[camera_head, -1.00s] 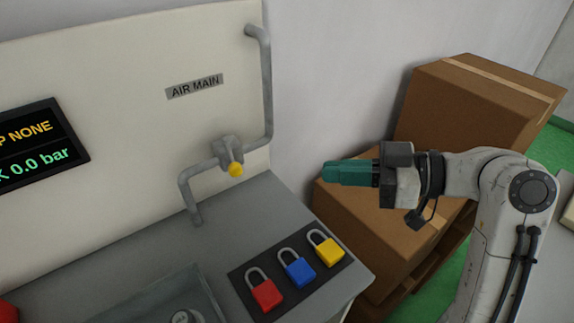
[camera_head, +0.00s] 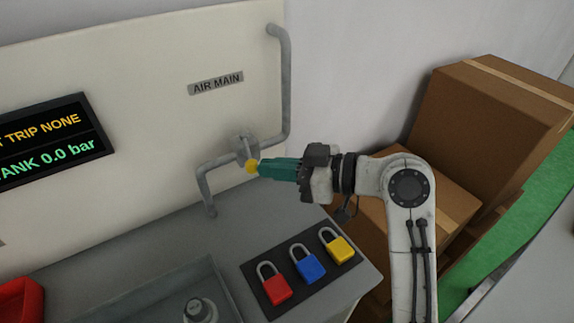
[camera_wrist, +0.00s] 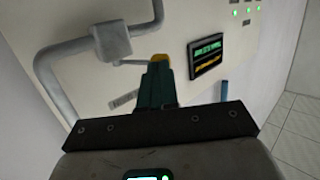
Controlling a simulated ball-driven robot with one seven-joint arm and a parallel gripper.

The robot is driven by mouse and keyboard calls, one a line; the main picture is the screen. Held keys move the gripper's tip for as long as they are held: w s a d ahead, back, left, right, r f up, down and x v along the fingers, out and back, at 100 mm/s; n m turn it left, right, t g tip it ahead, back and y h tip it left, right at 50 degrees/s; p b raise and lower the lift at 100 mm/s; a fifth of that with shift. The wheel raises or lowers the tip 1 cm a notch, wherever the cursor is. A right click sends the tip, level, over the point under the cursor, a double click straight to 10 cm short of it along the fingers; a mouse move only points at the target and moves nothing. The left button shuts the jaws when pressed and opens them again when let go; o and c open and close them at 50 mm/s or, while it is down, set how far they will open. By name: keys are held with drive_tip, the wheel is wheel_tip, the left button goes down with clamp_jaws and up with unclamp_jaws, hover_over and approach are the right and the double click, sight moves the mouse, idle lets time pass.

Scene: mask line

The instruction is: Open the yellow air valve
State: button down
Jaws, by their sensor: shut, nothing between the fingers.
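The air valve is a grey body (camera_head: 240,147) on the grey pipe, with a lever ending in a yellow tip (camera_head: 252,167), below the AIR MAIN label (camera_head: 216,83). My gripper (camera_head: 264,168) has teal fingers, which are shut with nothing between them. Their tips are right beside the yellow tip, to its right in the head view. In the wrist view the yellow tip (camera_wrist: 160,57) shows just beyond the fingertips (camera_wrist: 158,70), which partly hide it. The valve body (camera_wrist: 112,42) and its thin lever are to the left there. Whether fingers and lever touch, I cannot tell.
The grey pipe (camera_head: 286,90) runs up and along the pale panel around the valve. Red, blue and yellow padlocks (camera_head: 307,263) lie on a dark mat below. A display (camera_head: 45,140) reads TANK 0.0 bar. Cardboard boxes (camera_head: 490,120) stand at the right.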

drive_tip(key=shift+a, duration=0.1)
idle(0.3)
drive_tip(key=a+m+t+h+p, duration=0.4)
drive_tip(key=a+m+t+p, duration=0.2)
drive_tip(key=a, duration=0.8)
drive_tip(key=shift+w+a+t, duration=0.2)
drive_tip(key=shift+w+t, duration=0.05)
drive_tip(key=shift+t, duration=0.45)
drive_tip(key=shift+s, duration=0.1)
idle(1.4)
